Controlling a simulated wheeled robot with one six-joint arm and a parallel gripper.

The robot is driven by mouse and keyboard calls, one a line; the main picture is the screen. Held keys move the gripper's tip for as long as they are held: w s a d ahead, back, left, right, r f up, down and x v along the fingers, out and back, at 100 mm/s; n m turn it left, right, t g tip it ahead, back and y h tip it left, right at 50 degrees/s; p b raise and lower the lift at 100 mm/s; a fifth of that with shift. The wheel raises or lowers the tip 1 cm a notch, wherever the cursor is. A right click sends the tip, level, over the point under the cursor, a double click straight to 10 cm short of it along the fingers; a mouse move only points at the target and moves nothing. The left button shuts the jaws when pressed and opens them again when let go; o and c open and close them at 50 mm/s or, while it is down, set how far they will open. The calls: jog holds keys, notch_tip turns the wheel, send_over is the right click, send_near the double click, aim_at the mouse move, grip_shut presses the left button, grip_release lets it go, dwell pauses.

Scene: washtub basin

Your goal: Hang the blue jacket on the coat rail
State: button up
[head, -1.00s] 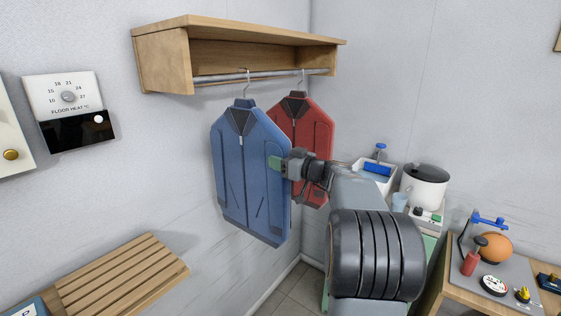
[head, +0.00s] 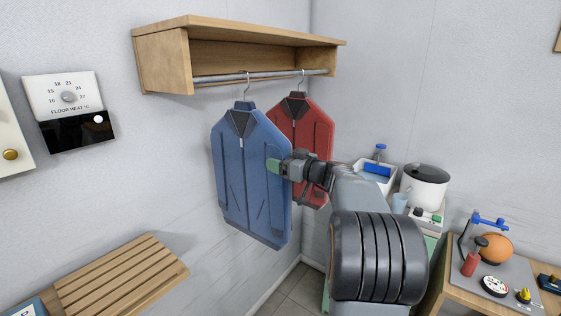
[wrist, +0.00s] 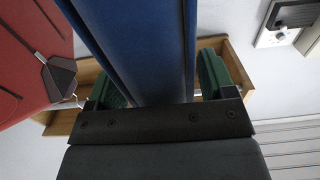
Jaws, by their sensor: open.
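The blue jacket (head: 243,180) is upright below the coat rail (head: 215,79), beside the left wall. Its hanger hook (head: 247,82) meets the rail and appears to be over it. My gripper (head: 274,166) is at the jacket's right edge in the head view. In the wrist view, the green finger pads of my gripper (wrist: 160,78) stand on either side of the blue jacket (wrist: 140,40), with gaps visible beside it. The jaws are open. The far finger is hidden behind the jacket in the head view.
A red jacket (head: 306,130) hangs on the rail just right of the blue one. A wooden shelf (head: 240,28) is above the rail. A slatted wooden bench (head: 120,277) is lower left. A pot (head: 424,187) and a sink (head: 374,172) stand at right.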

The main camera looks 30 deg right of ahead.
jog(key=b+v, duration=0.4)
jog(key=v, duration=0.9)
jog(key=shift+s, duration=0.25)
jog(key=shift+d, duration=0.1)
jog(key=s+a+f+m+g+h, duration=0.1)
jog(key=s+a+f+m+g, duration=0.1)
jog(key=f+m+g, duration=0.3)
jog(key=s+a+f+m+g+h, duration=0.1)
jog(key=a+f+m, duration=0.15)
jog(key=f, duration=0.45)
jog(key=s+a+f+m+g+h, duration=0.1)
jog(key=s+a+f+m+g, duration=0.15)
jog(key=f, duration=0.35)
jog(key=s+a+f+n+g+h, duration=0.2)
jog(key=s+a, duration=0.2)
jog(key=a, duration=0.4)
jog(key=s+a+f+n+g+h, duration=0.2)
jog(key=s+a+f+n, duration=0.1)
jog(key=a, duration=0.6)
jog(key=shift+s+p, duration=0.3)
jog(key=shift+s, duration=0.55)
jog(key=shift+f, duration=0.1)
jog(key=shift+c, duration=0.2)
